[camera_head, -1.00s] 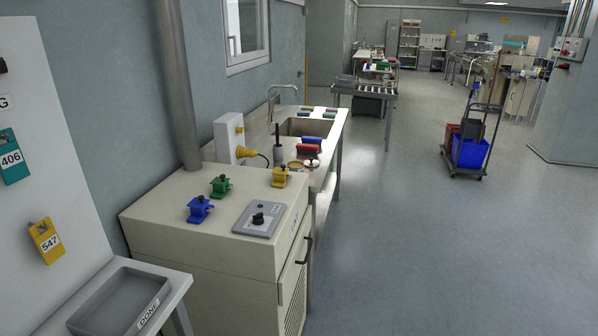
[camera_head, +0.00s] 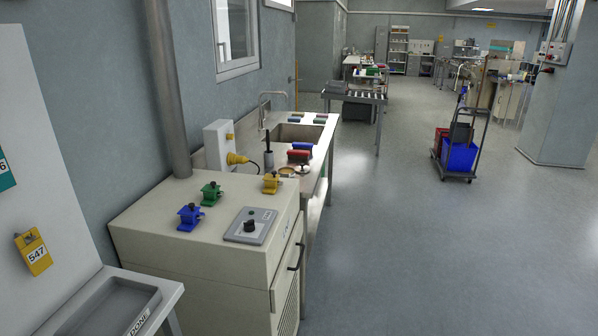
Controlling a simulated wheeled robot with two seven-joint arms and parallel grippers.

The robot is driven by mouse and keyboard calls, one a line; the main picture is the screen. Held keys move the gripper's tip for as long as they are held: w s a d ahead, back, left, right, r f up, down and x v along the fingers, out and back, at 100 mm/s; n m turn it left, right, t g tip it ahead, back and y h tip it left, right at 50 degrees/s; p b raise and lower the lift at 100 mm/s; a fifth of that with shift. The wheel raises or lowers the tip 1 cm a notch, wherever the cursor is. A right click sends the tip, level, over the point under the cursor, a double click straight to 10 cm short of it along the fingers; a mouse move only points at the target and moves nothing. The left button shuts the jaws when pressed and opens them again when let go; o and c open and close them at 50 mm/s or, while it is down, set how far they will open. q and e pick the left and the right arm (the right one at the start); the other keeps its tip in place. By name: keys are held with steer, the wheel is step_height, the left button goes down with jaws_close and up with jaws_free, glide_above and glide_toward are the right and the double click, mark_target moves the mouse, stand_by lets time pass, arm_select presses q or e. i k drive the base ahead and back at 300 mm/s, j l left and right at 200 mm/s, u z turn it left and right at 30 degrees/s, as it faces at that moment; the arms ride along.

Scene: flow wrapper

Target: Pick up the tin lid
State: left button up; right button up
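No thing in view can be made out for certain as the tin lid. Two small round items lie at the near end of the sink counter: a tan-brown round item (camera_head: 287,171) and, just right of it, a paler round item (camera_head: 303,169). They are too small to tell whether either is the lid. Neither of my grippers shows in the head view.
A beige cabinet (camera_head: 180,245) with blue, green and yellow blocks and a grey control box (camera_head: 250,225) stands before the sink counter (camera_head: 318,150). A grey tray (camera_head: 105,308) is at lower left. A cart (camera_head: 459,150) stands right. The floor between is clear.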

mark_target(301, 168)
steer(key=z, duration=0.65)
steer(key=i+z, duration=0.15)
steer(key=i, duration=4.55)
steer(key=i+u, duration=0.35)
steer(key=i+l+u, duration=0.15)
steer(key=u, duration=0.2)
steer(key=i+l+u, duration=0.2)
steer(key=u, duration=0.15)
steer(key=i, duration=0.1)
